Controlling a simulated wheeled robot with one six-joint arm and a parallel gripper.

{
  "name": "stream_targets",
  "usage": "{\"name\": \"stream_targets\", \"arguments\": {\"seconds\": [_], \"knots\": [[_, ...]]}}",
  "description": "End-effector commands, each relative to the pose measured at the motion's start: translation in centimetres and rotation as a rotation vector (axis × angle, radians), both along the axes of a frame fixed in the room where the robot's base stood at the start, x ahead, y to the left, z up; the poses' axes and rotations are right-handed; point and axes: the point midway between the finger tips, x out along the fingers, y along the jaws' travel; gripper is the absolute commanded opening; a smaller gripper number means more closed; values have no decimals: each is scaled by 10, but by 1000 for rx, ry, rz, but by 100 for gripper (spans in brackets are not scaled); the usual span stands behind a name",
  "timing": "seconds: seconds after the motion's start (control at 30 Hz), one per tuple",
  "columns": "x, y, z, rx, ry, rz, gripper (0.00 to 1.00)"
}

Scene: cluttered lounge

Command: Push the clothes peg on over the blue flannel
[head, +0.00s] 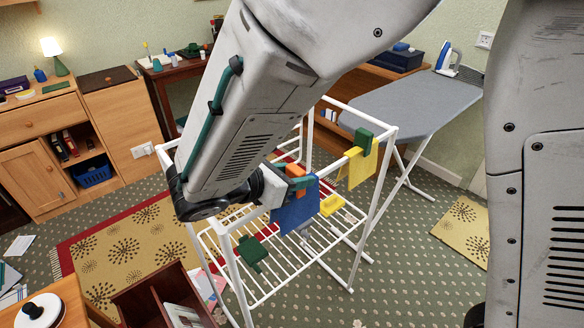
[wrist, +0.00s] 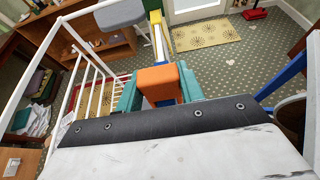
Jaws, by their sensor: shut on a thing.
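The blue flannel (head: 294,212) hangs over the near top rail of the white drying rack (head: 391,131). The orange clothes peg (head: 296,170) is between the green fingers of my gripper (head: 290,181), at the flannel's top edge. In the wrist view the orange peg (wrist: 158,78) sits between the two teal fingers (wrist: 157,92), which are shut on it. A little blue shows beside the peg there. Whether the peg's jaws are around the flannel and rail, or just above them, I cannot tell.
A yellow cloth (head: 361,170) hangs further along the rail under a green peg (head: 363,141). A yellow piece (head: 332,204) and a green piece (head: 251,253) lie on the rack's lower shelf. An ironing board (head: 425,103) stands behind; an open wooden box (head: 148,302) is near front left.

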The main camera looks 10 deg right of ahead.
Motion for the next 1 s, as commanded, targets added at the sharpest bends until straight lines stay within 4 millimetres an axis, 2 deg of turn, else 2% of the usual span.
{"name": "stream_targets", "arguments": {"seconds": [0.3,0.33,0.4,0.77,1.0], "knots": [[0,0,-2,-1,1,0,17],[0,0,-2,0,0,0,43],[0,0,-2,0,0,0,63],[-2,4,0,1,-1,1,63],[-22,34,14,1,-1,3,63]]}}
